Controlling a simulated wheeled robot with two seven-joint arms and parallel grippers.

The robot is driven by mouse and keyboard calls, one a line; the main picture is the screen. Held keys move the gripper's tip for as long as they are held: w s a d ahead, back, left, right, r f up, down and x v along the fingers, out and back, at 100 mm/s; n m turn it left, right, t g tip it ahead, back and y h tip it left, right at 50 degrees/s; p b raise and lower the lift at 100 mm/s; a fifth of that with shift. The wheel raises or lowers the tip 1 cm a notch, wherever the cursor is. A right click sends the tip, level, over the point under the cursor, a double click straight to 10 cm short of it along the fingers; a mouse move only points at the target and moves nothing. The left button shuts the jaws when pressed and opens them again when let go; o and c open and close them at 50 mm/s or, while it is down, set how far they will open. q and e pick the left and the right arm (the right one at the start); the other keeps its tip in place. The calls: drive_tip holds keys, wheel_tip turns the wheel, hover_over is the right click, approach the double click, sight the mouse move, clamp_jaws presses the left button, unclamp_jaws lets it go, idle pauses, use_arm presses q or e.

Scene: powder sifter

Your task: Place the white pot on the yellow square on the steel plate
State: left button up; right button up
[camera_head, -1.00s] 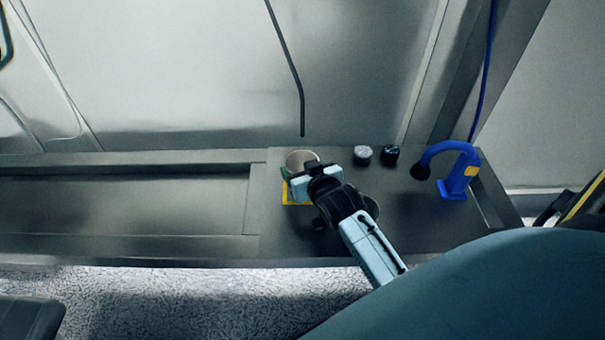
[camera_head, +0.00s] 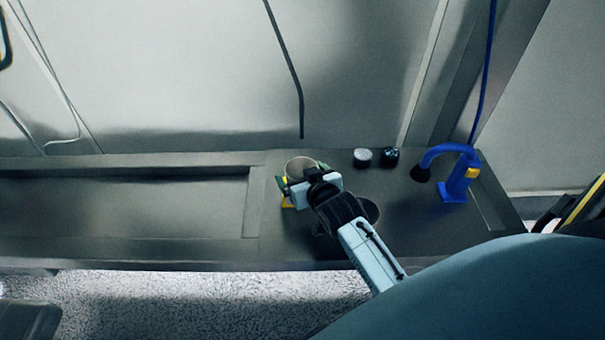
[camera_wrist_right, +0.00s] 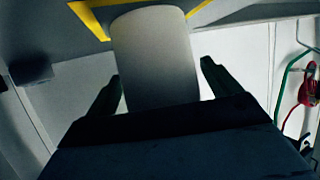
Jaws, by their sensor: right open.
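The white pot (camera_wrist_right: 155,60) stands between the two dark fingers of my right gripper (camera_wrist_right: 160,85) in the right wrist view, with a gap on each side. In the head view only the pot's round top (camera_head: 301,166) shows beyond my right gripper (camera_head: 304,176). The right gripper is open around the pot. The steel plate (camera_head: 272,225) lies beneath. My left gripper is not in view.
A light-topped knob (camera_head: 362,158) and a dark knob (camera_head: 389,156) sit right of the pot. A blue curved fixture (camera_head: 460,178) stands at the plate's right. A dark round opening (camera_head: 368,210) lies beside my right wrist. The long steel trough (camera_head: 120,205) at left is empty.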

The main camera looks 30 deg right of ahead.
drive_tip(key=shift+s+r, duration=0.2)
drive_tip(key=shift+r, duration=0.05)
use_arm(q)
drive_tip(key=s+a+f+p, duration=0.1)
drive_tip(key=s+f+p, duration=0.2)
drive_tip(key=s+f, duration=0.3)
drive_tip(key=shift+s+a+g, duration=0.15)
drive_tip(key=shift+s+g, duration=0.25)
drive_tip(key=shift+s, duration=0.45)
use_arm(e)
drive_tip(key=v, duration=1.1)
drive_tip(key=shift+s+r, duration=0.2)
drive_tip(key=shift+s, duration=0.05)
